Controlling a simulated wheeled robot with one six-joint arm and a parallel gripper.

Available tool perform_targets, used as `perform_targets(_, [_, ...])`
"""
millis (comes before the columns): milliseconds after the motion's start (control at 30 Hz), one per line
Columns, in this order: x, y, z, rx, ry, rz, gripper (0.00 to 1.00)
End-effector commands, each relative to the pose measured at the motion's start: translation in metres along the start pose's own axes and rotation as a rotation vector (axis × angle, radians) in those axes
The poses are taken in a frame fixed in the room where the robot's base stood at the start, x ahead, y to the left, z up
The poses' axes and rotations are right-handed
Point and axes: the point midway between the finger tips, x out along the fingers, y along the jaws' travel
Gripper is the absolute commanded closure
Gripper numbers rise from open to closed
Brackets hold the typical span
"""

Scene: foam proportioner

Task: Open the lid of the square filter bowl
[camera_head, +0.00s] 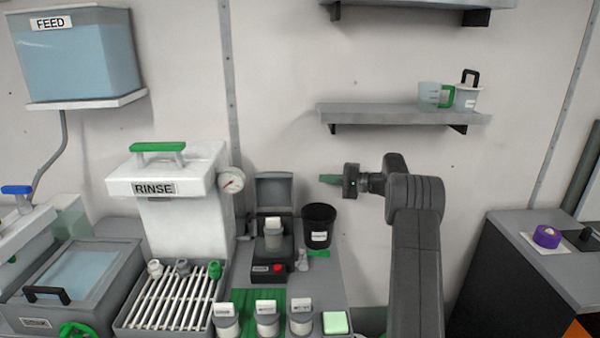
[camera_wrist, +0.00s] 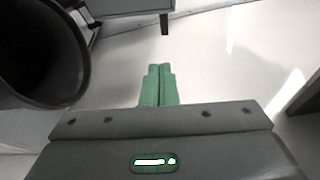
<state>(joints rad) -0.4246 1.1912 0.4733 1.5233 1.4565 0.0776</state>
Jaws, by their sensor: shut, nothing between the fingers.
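A square grey box (camera_head: 75,280) with a pale blue top and a black handle (camera_head: 46,294) stands at the lower left in the head view. It looks like the square filter bowl, but its label is too small to read. Its top appears to lie flat, and I cannot tell its lid's state for sure. My gripper (camera_head: 329,179) is far to the right of it and higher, in the air above and beside the black bin. In the wrist view the green fingers (camera_wrist: 159,84) are pressed together with nothing between them.
A black bin (camera_head: 319,226) stands below my gripper; it also fills the left of the wrist view (camera_wrist: 40,50). The RINSE tank (camera_head: 185,215) and slatted rack (camera_head: 172,300) stand between my gripper and the grey box. A shelf (camera_head: 400,115) is above my arm.

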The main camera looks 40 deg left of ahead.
Motion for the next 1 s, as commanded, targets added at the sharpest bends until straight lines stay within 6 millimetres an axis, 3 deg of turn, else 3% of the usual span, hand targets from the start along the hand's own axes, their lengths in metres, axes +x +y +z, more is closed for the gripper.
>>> perform_targets(267, [0.012, -0.001, 0.000, 0.000, -0.001, 0.000, 1.00])
perform_targets(700, [0.103, -0.003, 0.002, 0.000, -0.003, 0.001, 1.00])
perform_targets(1000, [0.091, -0.002, 0.028, 0.002, 0.000, 0.000, 1.00])
